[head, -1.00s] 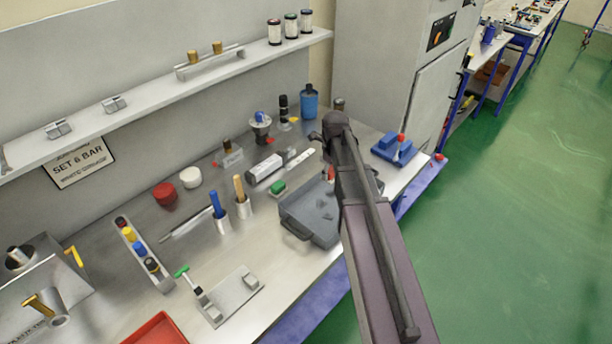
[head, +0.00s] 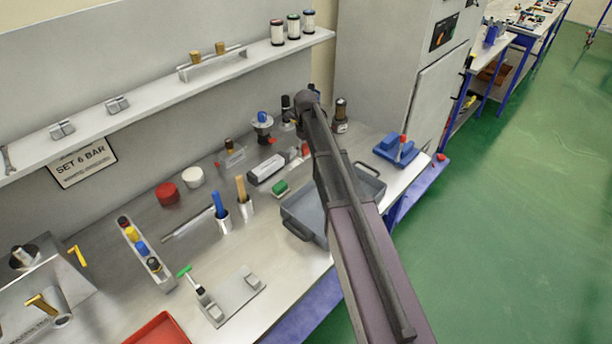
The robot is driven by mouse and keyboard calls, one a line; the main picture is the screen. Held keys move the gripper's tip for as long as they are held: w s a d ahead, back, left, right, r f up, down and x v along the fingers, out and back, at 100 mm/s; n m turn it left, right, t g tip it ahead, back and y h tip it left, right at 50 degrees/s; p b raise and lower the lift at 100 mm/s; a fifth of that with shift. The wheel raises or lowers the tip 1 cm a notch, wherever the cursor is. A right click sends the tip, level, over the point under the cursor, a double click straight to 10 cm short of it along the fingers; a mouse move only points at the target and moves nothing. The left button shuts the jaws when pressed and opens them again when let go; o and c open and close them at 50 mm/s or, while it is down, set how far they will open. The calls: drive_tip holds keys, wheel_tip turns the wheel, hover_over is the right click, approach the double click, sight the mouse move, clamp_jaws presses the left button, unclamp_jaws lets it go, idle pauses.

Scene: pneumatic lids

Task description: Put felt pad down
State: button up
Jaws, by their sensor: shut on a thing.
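My arm reaches from the lower right across the bench, its dark wrist end above the back of the bench. I cannot make out a felt pad for certain. A small green block (head: 280,187) lies on the bench left of my arm, apart from it. The pale bench top (head: 185,245) is in view.
A grey tray (head: 292,225) stands partly behind my arm. Left of it are cups with a blue handle (head: 218,203) and a wooden handle (head: 241,190). A white-grey block (head: 266,169) lies behind the green one. A blue fixture (head: 396,150) stands right.

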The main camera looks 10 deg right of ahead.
drive_tip(key=shift+f, duration=0.1)
drive_tip(key=b, duration=0.6)
hover_over(306, 176)
wheel_tip(306, 176, down, 6)
drive_tip(key=shift+w+f, duration=0.1)
idle(0.4)
drive_tip(key=shift+f+b, duration=1.85)
drive_tip(key=shift+b, duration=0.2)
drive_tip(key=shift+f, duration=0.1)
drive_tip(key=o, duration=1)
wheel_tip(306, 176, up, 12)
drive_tip(key=p, duration=1.2)
